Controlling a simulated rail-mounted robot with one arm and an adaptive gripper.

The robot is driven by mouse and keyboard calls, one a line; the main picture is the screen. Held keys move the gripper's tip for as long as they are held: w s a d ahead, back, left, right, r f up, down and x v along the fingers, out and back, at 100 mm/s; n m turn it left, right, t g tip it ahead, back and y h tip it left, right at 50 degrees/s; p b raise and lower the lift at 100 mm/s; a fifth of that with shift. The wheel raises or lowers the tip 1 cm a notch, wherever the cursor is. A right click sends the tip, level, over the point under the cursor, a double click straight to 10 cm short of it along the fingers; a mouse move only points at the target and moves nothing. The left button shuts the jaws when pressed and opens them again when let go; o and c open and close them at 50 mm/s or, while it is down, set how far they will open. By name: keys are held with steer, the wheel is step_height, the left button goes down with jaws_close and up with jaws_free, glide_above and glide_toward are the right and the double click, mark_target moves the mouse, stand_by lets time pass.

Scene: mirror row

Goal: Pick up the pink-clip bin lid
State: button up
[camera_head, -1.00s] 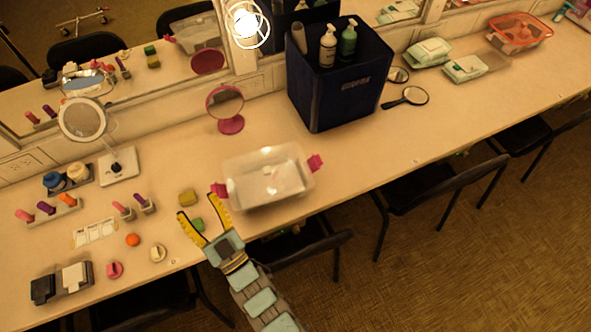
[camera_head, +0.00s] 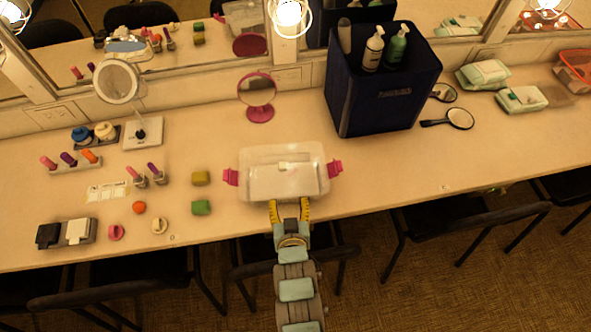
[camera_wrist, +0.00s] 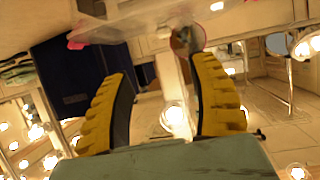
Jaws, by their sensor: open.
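The clear plastic bin with pink clips (camera_head: 255,185) sits near the front edge of the counter in the head view. Its translucent lid (camera_head: 285,154) shows as the top surface, with a pink clip on the left (camera_head: 231,177) and one on the right (camera_head: 335,168). My gripper (camera_head: 290,204) is at the bin's front side, with its yellow fingers apart and nothing visible between them. In the wrist view, the open fingers (camera_wrist: 165,75) point toward the pale translucent bin (camera_wrist: 130,22) at the top of the picture. Whether the fingers touch the bin I cannot tell.
A dark blue crate (camera_head: 385,110) with bottles stands behind and right of the bin. A pink round mirror (camera_head: 258,93) stands behind it. Yellow (camera_head: 201,178) and green (camera_head: 201,208) blocks lie to its left. A hand mirror (camera_head: 459,118) lies right of the crate.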

steer(key=p, duration=0.3)
glide_toward(282, 164)
steer(key=x, duration=0.4)
steer(key=shift+d+f, duration=0.3)
steer(key=shift+w+f, duration=0.35)
steer(key=shift+w, duration=0.05)
steer(key=shift+w+a+p, duration=0.25)
steer(key=shift+w+p, duration=0.5)
steer(key=shift+w, duration=0.4)
steer(key=shift+p+x, duration=0.5)
steer(key=shift+x, duration=1.05)
jaws_close()
